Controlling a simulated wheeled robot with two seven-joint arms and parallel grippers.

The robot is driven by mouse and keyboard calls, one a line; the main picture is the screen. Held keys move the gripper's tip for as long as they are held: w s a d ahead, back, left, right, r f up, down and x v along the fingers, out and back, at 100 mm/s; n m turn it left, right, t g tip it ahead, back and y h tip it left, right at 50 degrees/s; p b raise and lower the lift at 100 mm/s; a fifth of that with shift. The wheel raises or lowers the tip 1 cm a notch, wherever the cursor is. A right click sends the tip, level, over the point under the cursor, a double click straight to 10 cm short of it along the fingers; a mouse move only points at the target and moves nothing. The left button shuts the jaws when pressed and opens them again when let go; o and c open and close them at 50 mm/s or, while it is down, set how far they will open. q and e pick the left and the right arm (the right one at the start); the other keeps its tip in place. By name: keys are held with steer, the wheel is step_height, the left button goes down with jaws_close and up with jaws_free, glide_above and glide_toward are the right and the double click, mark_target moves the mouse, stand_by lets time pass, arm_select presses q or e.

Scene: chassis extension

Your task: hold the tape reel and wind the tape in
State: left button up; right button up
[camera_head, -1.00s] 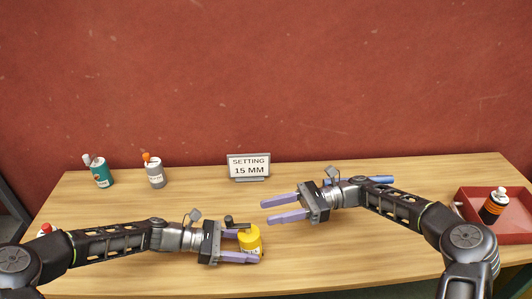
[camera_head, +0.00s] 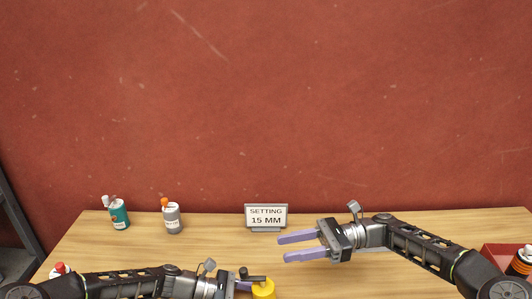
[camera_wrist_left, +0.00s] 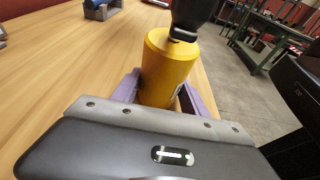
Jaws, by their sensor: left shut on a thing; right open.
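The yellow tape reel (camera_head: 263,290) is a cylinder with a dark crank on top, at the bottom edge of the head view, partly cut off. In the left wrist view the reel (camera_wrist_left: 166,70) stands between purple fingers, with the dark crank (camera_wrist_left: 188,14) above it. My left gripper (camera_wrist_left: 160,92) is shut on the reel. My right gripper (camera_head: 280,248) is open and empty, above and beyond the reel in the picture, apart from it. No drawn-out tape can be made out.
A sign (camera_head: 266,217) reading "SETTING 15 MM" stands at the back. A red tray (camera_head: 496,256) holding a dark bottle (camera_head: 522,260) is at right. A blue item (camera_wrist_left: 101,9) lies farther along the table.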

arm_select(q)
steer(key=o, duration=1.1)
steer(key=shift+c, duration=0.2)
steer(key=v, duration=1.2)
